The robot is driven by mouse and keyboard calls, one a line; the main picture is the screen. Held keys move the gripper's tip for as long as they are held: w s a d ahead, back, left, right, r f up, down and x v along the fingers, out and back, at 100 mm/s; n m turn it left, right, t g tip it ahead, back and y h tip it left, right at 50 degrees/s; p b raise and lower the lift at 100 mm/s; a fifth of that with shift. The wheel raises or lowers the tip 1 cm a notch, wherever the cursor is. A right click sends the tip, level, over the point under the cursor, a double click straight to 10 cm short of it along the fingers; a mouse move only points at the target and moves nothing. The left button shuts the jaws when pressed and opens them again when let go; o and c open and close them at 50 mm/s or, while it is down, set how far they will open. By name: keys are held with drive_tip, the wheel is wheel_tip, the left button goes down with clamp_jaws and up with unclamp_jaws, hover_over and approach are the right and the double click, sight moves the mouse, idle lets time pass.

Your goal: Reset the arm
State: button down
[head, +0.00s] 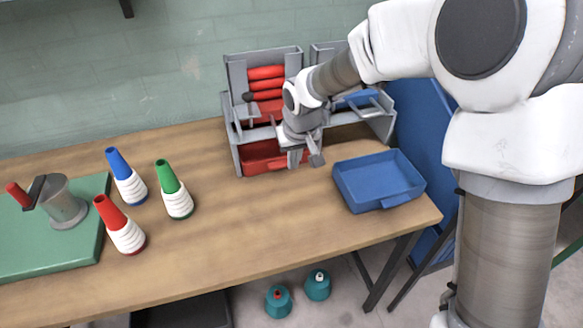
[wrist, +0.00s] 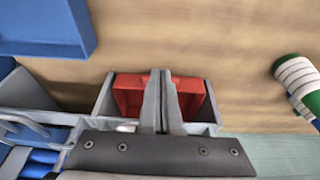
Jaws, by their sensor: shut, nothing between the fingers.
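My arm (head: 398,40) reaches in from the right in the head view. My gripper (head: 306,160) hangs in front of the grey rack (head: 236,85) at the back of the table, close to its red tray (head: 262,157). In the wrist view my gripper (wrist: 161,75) has its two fingers together with nothing between them. They cover the middle of the red tray (wrist: 128,95) in that view. I cannot tell whether the fingertips touch the tray.
A blue tray (head: 380,180) lies on the wooden table (head: 230,240) right of my gripper. Blue (head: 126,175), green (head: 174,189) and red (head: 119,224) topped cones stand left, near a green board (head: 50,250) with a red-handled crank (head: 62,205). The table's middle is clear.

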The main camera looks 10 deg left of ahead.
drive_tip(key=s+d+r+m+t+h+p, duration=0.1)
drive_tip(key=s+d+r+p, duration=0.15)
drive_tip(key=d+r, duration=0.55)
drive_tip(key=s+d+r+m+p, duration=0.15)
drive_tip(key=s+d+r, duration=0.25)
drive_tip(key=d+r, duration=0.45)
drive_tip(key=s+d+r+m+p, duration=0.1)
drive_tip(key=s+d+r+m, duration=0.1)
drive_tip(key=s+d, duration=0.3)
drive_tip(key=s+d+r+m+t+p, duration=0.1)
drive_tip(key=s+d+r, duration=0.4)
drive_tip(key=s, duration=0.5)
drive_tip(key=shift+s+d+m+t+h+p, duration=0.3)
drive_tip(key=shift+d+m+h+p, duration=0.05)
drive_tip(key=shift+d+h+p, duration=0.1)
